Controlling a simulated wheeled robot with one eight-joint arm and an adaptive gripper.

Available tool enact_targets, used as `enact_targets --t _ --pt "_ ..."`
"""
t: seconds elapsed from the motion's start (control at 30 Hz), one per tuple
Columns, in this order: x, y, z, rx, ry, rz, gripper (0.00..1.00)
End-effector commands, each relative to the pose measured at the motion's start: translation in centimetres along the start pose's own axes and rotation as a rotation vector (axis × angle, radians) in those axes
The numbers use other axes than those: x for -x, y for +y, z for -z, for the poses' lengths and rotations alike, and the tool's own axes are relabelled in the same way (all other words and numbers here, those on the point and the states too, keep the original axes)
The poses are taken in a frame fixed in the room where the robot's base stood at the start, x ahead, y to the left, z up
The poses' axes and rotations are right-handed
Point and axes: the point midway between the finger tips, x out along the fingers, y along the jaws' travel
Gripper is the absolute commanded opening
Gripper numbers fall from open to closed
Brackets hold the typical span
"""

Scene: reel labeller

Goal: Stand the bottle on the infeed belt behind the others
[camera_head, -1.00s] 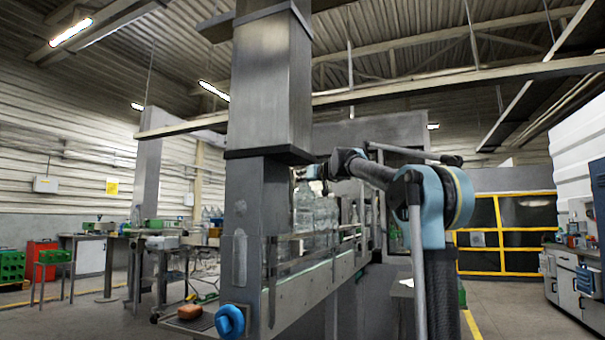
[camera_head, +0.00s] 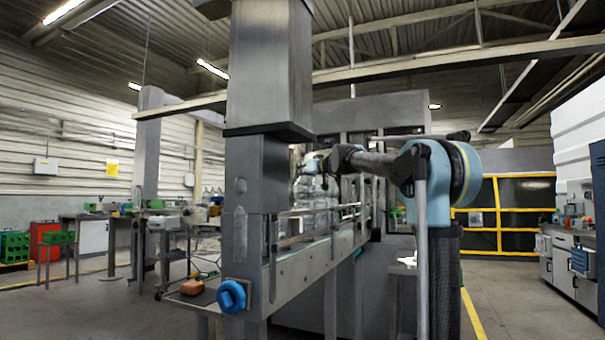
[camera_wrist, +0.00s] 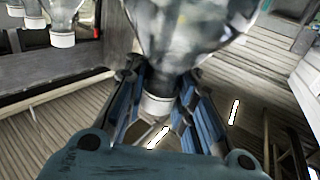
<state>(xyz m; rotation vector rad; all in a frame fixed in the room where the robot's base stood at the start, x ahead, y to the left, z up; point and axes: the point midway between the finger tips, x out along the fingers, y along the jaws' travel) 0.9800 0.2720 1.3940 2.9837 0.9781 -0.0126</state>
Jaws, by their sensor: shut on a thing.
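My gripper (camera_wrist: 165,80) is shut on the neck of a clear bottle (camera_wrist: 195,28) in the wrist view. Its white cap (camera_wrist: 155,106) shows between the blue fingers. The ceiling lies beyond the cap, so the bottle hangs roughly upright; its base is out of frame. Other clear bottles with white caps (camera_wrist: 62,40) stand at the upper left, apart from the held one. In the head view my gripper (camera_head: 312,163) is small and partly hidden, above clear bottles (camera_head: 314,192) at the infeed belt (camera_head: 318,250). I cannot tell there which bottle is held, or whether its base touches the belt.
A grey column (camera_head: 268,80) blocks part of the belt's near end. Guide rails (camera_head: 335,217) run along the belt. Open floor (camera_head: 520,300) lies to the right.

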Motion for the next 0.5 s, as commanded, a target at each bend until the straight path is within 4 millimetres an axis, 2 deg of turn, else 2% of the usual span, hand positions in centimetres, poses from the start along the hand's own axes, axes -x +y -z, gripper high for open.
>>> enact_targets --t 0.03,0.13,0.5 --pt "-0.09 0.03 -0.07 0.000 0.000 0.000 0.23" --pt "-0.07 0.02 -0.05 0.000 0.000 0.000 0.44" --pt "0.10 -0.02 0.00 0.000 0.000 0.000 0.44"
